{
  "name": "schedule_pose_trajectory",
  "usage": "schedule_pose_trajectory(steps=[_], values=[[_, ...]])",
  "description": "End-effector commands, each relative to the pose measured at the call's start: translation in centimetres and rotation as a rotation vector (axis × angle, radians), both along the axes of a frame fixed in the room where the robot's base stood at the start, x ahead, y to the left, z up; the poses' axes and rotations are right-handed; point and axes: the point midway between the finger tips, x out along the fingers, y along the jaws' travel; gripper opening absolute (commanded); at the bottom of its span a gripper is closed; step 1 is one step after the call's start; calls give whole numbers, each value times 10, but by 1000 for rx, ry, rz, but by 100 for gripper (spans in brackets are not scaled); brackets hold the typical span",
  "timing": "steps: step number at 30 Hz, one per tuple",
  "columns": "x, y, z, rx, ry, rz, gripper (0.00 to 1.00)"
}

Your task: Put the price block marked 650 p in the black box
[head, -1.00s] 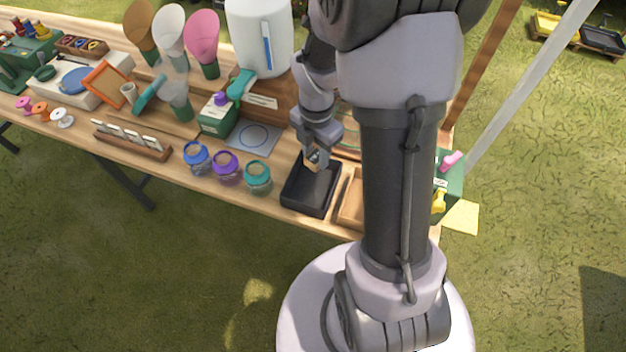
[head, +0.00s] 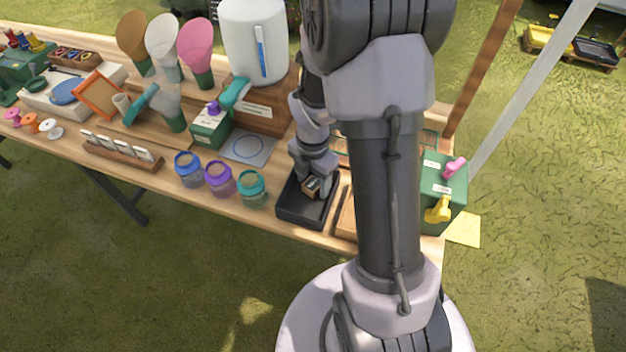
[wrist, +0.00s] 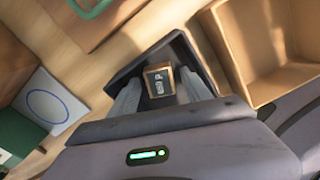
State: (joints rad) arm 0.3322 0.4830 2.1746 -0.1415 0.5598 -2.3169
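The price block (wrist: 159,82) is a small wooden block with a dark label whose pale, turned print appears to read 650 p. It is inside the black box (head: 290,213), which also shows in the wrist view (wrist: 180,47). In the head view the block (head: 311,187) shows low in the box. My gripper (wrist: 160,76) points down into the box, its two grey fingers on either side of the block. Narrow dark gaps show between the fingers and the block, so the gripper looks open around it. The underside of the block is hidden.
An empty wooden box (wrist: 238,62) stands right beside the black box. Jars with blue, purple (head: 220,180) and teal lids stand to its left. A rack of price cards (head: 122,154) sits further left. A green box (head: 442,190) is at the table's right end.

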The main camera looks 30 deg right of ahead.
Motion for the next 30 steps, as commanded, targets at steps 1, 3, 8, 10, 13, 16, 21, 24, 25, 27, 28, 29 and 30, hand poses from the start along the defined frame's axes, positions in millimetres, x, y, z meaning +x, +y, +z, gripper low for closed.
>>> schedule_pose_trajectory(steps=[1, 3, 8, 10, 13, 16, 21, 24, 25, 27, 28, 29, 30], values=[[0, 0, 0, 0, 0, 0, 57], [0, 0, 2, 0, 0, 0, 57], [1, 0, 36, -1, -2, 1, 57], [1, 0, 59, -1, -3, 1, 57], [0, 0, 87, -1, -3, 0, 57], [0, 0, 108, 0, -2, 1, 57], [0, 3, 129, -1, -11, -31, 57], [-4, 24, 167, 9, -80, -289, 57], [-8, 35, 184, 23, -113, -422, 57], [-25, 66, 224, 95, -189, -788, 57], [-34, 79, 239, 140, -212, -952, 57], [-44, 91, 253, 191, -232, -1108, 57], [-59, 106, 267, 265, -241, -1310, 57]])
